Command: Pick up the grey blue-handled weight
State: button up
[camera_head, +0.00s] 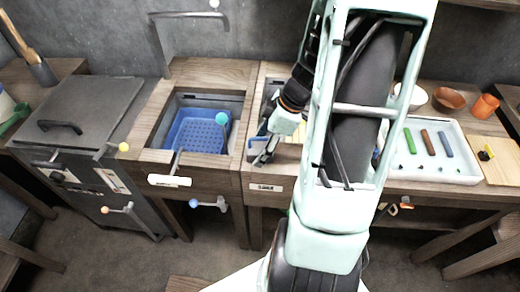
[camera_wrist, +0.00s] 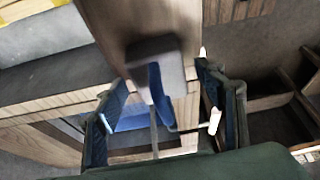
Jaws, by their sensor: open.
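The grey weight (camera_wrist: 150,56) with its blue handle (camera_wrist: 157,90) shows in the wrist view, on the wooden worktop. The handle points toward my gripper. My gripper (camera_wrist: 153,82) is open, with one finger to each side of the handle; I cannot tell whether either finger touches it. In the head view my gripper (camera_head: 264,151) is over the worktop just right of the basin, and a small blue and grey patch, seemingly the weight (camera_head: 256,146), shows beside the fingers, partly hidden by them.
A blue perforated basket (camera_head: 200,133) sits in the basin left of my gripper. A dark lidded box (camera_head: 85,115) stands farther left. Right of my arm are a white tray (camera_head: 455,171) with coloured bars, bowls, an orange cup (camera_head: 485,106) and a board (camera_head: 500,168). Handles jut from the front edge.

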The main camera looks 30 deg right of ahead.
jog(key=shift+w+a+f, duration=0.1)
jog(key=shift+a+f, duration=0.1)
jog(key=shift+f, duration=0.2)
jog(key=c, duration=1.7)
jog(key=shift+r, duration=0.1)
jog(key=shift+c, duration=0.2)
